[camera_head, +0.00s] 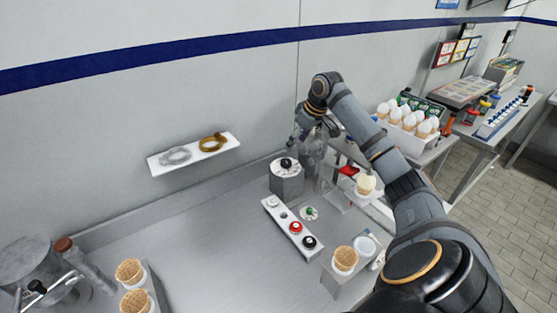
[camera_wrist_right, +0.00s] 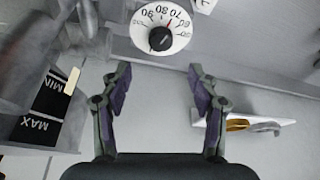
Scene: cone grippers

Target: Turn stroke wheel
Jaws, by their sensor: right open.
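The stroke wheel appears to be the black knob on a white numbered dial. In the wrist view the knob (camera_wrist_right: 159,38) sits at the centre of the dial (camera_wrist_right: 179,22), with a red mark near its rim. In the head view the knob (camera_head: 286,163) is on top of a grey box (camera_head: 287,182) beside the back wall. My right gripper (camera_head: 302,138) is just above and right of the box. In the wrist view my right gripper (camera_wrist_right: 158,69) is open and empty, its fingertips apart and short of the knob. My left gripper is not in view.
A button panel (camera_head: 293,228) stands in front of the box. A wall shelf (camera_head: 163,166) with two rings is at left. A MIN/MAX label (camera_wrist_right: 42,115) is close left of my fingers. The counter's middle is clear.

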